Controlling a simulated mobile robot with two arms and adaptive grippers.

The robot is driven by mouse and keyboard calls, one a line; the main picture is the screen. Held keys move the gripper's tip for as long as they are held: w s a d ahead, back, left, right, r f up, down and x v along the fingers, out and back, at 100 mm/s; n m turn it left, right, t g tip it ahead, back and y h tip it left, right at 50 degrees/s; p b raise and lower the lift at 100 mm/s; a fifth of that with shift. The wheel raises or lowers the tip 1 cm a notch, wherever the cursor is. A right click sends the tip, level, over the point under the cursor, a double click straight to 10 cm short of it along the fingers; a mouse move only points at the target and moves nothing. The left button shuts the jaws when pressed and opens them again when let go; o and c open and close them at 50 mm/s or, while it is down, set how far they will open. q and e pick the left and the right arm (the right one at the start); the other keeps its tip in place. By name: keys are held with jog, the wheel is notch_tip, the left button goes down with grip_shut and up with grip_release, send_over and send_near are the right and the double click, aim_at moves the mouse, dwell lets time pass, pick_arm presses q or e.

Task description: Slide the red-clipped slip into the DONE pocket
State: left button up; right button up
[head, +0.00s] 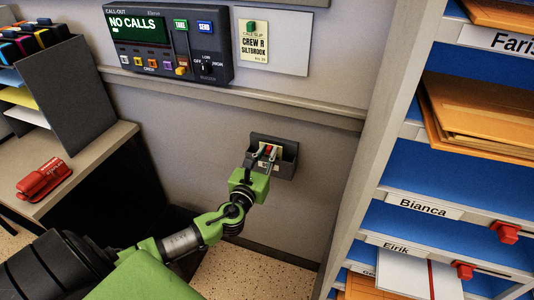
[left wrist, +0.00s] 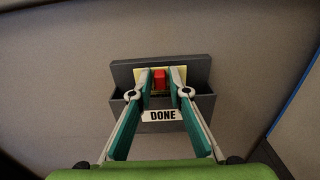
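The dark grey DONE pocket (head: 287,168) is fixed to the wall, and it also shows in the left wrist view (left wrist: 204,105) with a white DONE label on its front. The pale yellow slip with the red clip (left wrist: 159,79) stands upright at the pocket's mouth, its lower part hidden behind the front wall. The red clip is small in the head view (head: 268,148). My left gripper (left wrist: 162,76) is at the pocket, its fingertips on either side of the clip, with slip showing between clip and fingers. It looks open. My right gripper is not in view.
A call-out panel (head: 168,44) and a call slip card (head: 254,41) are on the wall above a ledge. A shelf of blue pigeonholes (head: 408,175) stands close on the right. A desk with a red stapler (head: 44,180) is at left.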

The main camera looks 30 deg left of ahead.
pick_arm(q)
jog(key=shift+o, duration=0.6)
jog(key=shift+s, duration=0.1)
jog(key=v, duration=0.7)
jog(key=shift+s, duration=0.4)
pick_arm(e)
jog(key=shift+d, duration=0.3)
pick_arm(q)
jog(key=shift+r, duration=0.1)
